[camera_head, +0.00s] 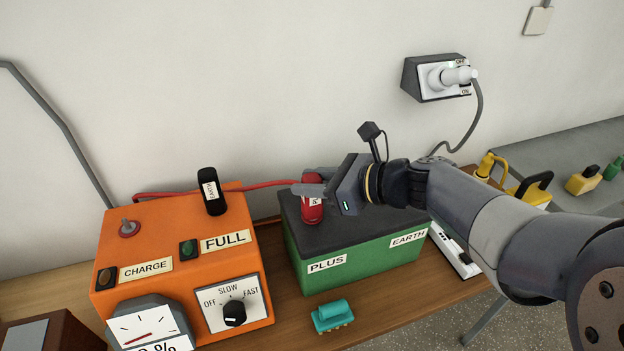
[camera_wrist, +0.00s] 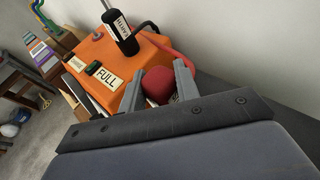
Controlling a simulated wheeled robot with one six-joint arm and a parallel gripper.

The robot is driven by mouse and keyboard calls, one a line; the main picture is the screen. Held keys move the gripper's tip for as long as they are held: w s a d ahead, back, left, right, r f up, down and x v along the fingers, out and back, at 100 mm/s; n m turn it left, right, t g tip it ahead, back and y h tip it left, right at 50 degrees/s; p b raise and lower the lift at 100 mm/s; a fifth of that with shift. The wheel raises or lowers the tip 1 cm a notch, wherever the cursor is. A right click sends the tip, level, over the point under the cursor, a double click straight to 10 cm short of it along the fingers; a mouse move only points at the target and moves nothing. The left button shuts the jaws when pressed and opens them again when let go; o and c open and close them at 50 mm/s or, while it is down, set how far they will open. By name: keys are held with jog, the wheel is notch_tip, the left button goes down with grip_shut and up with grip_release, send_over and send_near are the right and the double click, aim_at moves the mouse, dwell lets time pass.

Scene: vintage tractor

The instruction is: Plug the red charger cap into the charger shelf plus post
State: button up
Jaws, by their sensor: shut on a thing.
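My gripper (camera_head: 312,188) is shut on the red charger cap (camera_head: 313,210), which stands upright over the left part of the dark battery top. I cannot tell whether it touches the battery or a post there. The wrist view shows the red cap (camera_wrist: 158,86) between both fingers (camera_wrist: 160,83). A red cable (camera_head: 250,185) runs left from the cap, behind the orange charger (camera_head: 185,256). On the charger's top left is a bare metal post with a red ring (camera_head: 130,227), also in the wrist view (camera_wrist: 98,33). A black cap (camera_head: 211,191) stands at the charger's top right.
The green battery (camera_head: 365,260), labelled PLUS and EARTH, stands right of the charger on a wooden bench (camera_head: 285,312). A teal connector (camera_head: 332,314) lies in front. A wall socket (camera_head: 435,77) and yellow items (camera_head: 530,192) are at the right.

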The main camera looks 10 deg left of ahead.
jog(key=shift+f, duration=0.3)
jog(key=o, duration=1.1)
jog(key=v, duration=1)
jog(key=shift+s+d+r, duration=0.1)
jog(key=shift+d+r, duration=0.1)
jog(key=shift+d, duration=0.15)
